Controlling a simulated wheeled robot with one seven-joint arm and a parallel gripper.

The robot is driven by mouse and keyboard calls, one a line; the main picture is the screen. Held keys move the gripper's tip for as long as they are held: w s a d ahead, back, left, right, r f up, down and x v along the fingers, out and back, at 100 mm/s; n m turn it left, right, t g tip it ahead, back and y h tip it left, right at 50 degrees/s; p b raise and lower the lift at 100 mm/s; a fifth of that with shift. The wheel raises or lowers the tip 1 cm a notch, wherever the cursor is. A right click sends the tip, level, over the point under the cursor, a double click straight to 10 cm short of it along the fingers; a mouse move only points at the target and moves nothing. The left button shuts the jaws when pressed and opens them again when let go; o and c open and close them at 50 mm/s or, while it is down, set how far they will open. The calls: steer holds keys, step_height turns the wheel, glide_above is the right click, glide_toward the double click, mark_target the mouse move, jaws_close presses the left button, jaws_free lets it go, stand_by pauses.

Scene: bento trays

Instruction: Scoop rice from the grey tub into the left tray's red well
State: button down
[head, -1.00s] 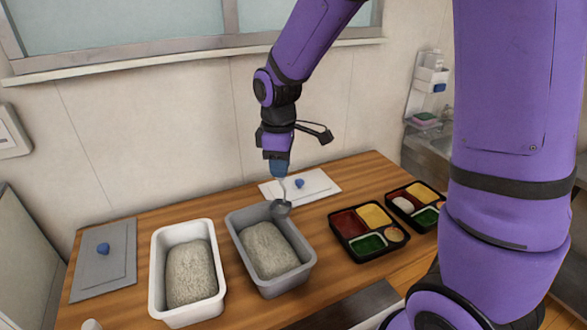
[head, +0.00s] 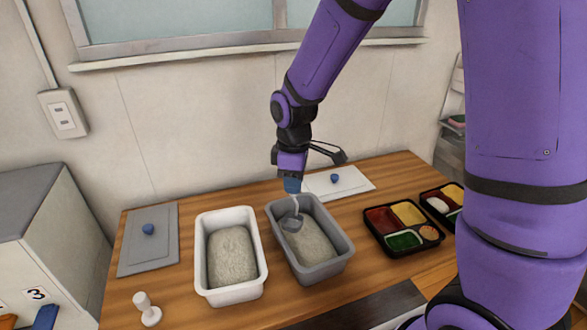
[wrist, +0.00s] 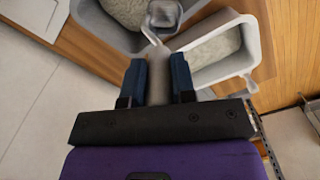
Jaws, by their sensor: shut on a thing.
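The grey tub (head: 323,272) stands mid-table with a mound of rice (head: 312,244) in it. My gripper (head: 292,186) is above the tub's far end, shut on the handle of a grey scoop (head: 291,223). The scoop's bowl is inside the tub at the far end of the rice; whether it touches the rice I cannot tell. In the wrist view, the scoop handle (wrist: 157,78) sits between the blue fingers. The left tray (head: 402,252) is black, right of the tub; its red well (head: 381,218) shows no rice.
A white tub (head: 236,296) with rice stands left of the grey tub. A second tray (head: 457,222) is partly hidden by my arm. Lids with blue knobs lie left (head: 147,258) and behind (head: 350,184).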

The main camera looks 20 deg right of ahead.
mark_target(294, 199)
steer(key=shift+f, duration=3.85)
steer(key=shift+r, duration=0.1)
steer(key=shift+r, duration=5.3)
